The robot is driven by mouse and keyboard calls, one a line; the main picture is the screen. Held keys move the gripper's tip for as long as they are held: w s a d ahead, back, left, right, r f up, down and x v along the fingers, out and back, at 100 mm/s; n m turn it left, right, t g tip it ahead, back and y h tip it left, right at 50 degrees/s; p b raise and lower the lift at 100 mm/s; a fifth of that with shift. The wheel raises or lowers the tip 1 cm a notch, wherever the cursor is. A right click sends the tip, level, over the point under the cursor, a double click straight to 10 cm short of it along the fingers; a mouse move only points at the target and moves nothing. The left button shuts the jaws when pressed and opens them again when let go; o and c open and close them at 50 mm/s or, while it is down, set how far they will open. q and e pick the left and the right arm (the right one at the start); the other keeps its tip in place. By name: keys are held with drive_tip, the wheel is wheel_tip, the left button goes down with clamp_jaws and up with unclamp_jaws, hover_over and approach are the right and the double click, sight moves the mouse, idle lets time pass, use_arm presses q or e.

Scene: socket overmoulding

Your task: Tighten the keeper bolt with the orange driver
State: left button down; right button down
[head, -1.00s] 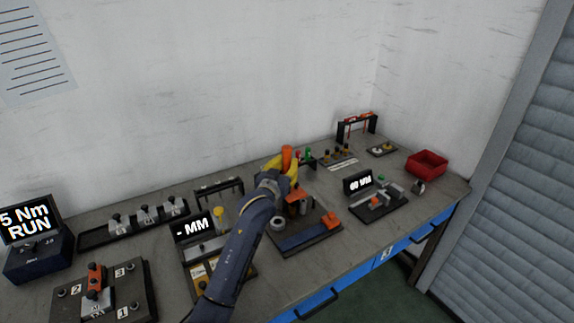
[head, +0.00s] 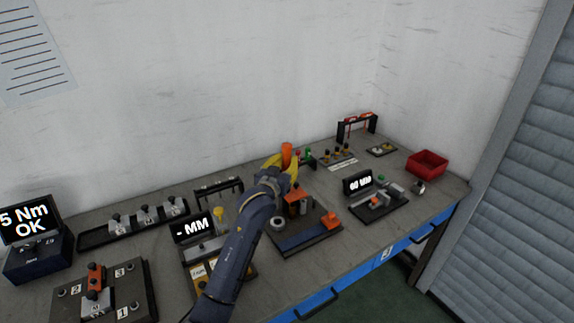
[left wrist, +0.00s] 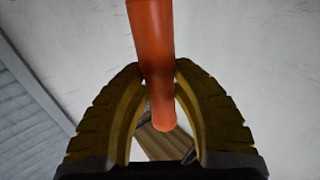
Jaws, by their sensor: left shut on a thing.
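The orange driver (head: 287,152) stands roughly upright near the middle of the bench. My left gripper (head: 283,168) has its yellow fingers closed around it. In the left wrist view the orange shaft (left wrist: 152,35) passes between the two fingers (left wrist: 163,75). The driver's lower end is hidden in the head view by my gripper and arm. I cannot make out the keeper bolt. A dark fixture base (head: 320,239) with orange parts is just in front of the gripper. My right gripper is not in view.
A torque display (head: 32,222) at the far left reads "5 Nm OK". A numbered fixture plate (head: 128,285) is at the front left. A gauge with a display (head: 357,182) is right of centre.

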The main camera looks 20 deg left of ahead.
sight(285, 153)
use_arm(q)
drive_tip(key=shift+r, duration=2)
drive_tip(key=shift+r, duration=0.1)
